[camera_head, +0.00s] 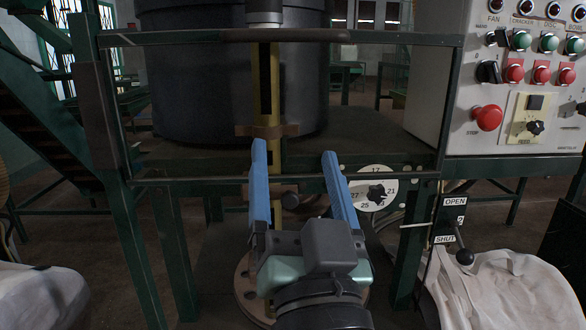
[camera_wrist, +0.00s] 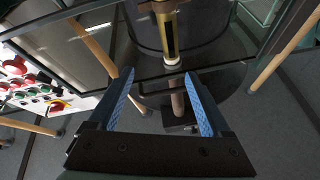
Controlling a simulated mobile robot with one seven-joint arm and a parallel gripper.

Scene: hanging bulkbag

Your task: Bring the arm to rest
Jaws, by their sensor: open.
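My gripper (camera_head: 296,168) is in the middle of the head view, with its two blue fingers spread wide apart and nothing between them. It also shows in the wrist view (camera_wrist: 160,88), open and empty. Past the fingers stands a vertical yellow post (camera_head: 267,95) with a dark slot, which also shows in the wrist view (camera_wrist: 169,35). A brown clamp (camera_head: 267,131) sits around the post. In the head view the fingertips appear just in front of and below this clamp; I cannot tell the exact gap.
A green frame (camera_head: 300,38) surrounds the post, with a large dark drum (camera_head: 200,80) behind. At right are a control panel (camera_head: 515,90), a white numbered dial (camera_head: 376,188), an OPEN/SHUT lever (camera_head: 464,257) and a pale bag (camera_head: 500,295). Green stairs (camera_head: 45,120) stand at left.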

